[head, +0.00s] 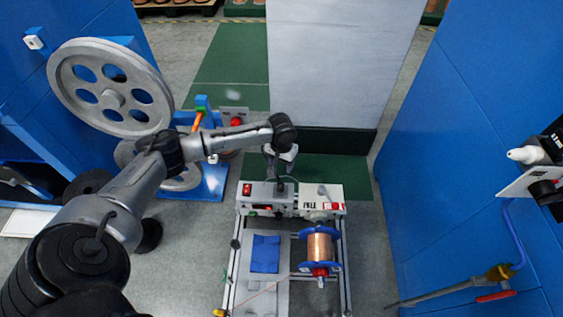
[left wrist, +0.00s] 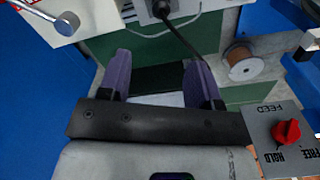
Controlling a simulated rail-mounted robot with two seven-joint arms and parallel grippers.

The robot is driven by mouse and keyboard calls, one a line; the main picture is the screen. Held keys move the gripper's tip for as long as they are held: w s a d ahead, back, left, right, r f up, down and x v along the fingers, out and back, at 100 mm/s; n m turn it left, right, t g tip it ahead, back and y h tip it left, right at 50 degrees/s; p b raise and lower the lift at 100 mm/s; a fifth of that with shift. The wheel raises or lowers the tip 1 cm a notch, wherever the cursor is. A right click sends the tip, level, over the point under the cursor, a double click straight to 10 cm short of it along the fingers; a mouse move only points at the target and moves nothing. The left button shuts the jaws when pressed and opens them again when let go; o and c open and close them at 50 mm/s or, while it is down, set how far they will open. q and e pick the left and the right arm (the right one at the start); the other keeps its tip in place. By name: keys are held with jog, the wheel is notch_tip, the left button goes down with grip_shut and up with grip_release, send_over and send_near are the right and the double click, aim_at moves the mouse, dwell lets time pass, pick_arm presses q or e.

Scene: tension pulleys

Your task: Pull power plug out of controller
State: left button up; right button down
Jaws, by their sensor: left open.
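The controller (head: 258,190) is a light grey box with a red switch, on top of a wheeled frame. It also shows at the top edge of the left wrist view (left wrist: 143,12). The black power plug (left wrist: 161,9) sits at the controller there, with its black cable (left wrist: 185,38) running down to the right. My left gripper (head: 281,165) is above and behind the controller. In the left wrist view its purple fingers (left wrist: 158,62) are open and apart, with nothing clearly held. The plug appears beyond the fingertips. My right gripper is out of view.
A second box (head: 322,193) stands beside the controller. A copper spool (head: 319,245) and blue cloth (head: 265,254) are in front. A large grey pulley wheel (head: 110,88) is at left. A panel with a red knob (left wrist: 287,132) is close in the wrist view. Blue walls flank both sides.

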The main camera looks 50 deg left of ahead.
aim_at(281, 182)
pick_arm(q)
notch_tip(281, 182, down, 14)
jog(key=b, duration=0.8)
jog(key=shift+s, duration=0.15)
jog(key=c, duration=1)
jog(key=shift+r, duration=0.1)
jog(key=shift+r, duration=0.1)
jog(key=shift+r+p, duration=0.6)
jog(key=shift+p, duration=0.25)
jog(key=shift+r+p, duration=0.55)
jog(key=shift+p, duration=0.2)
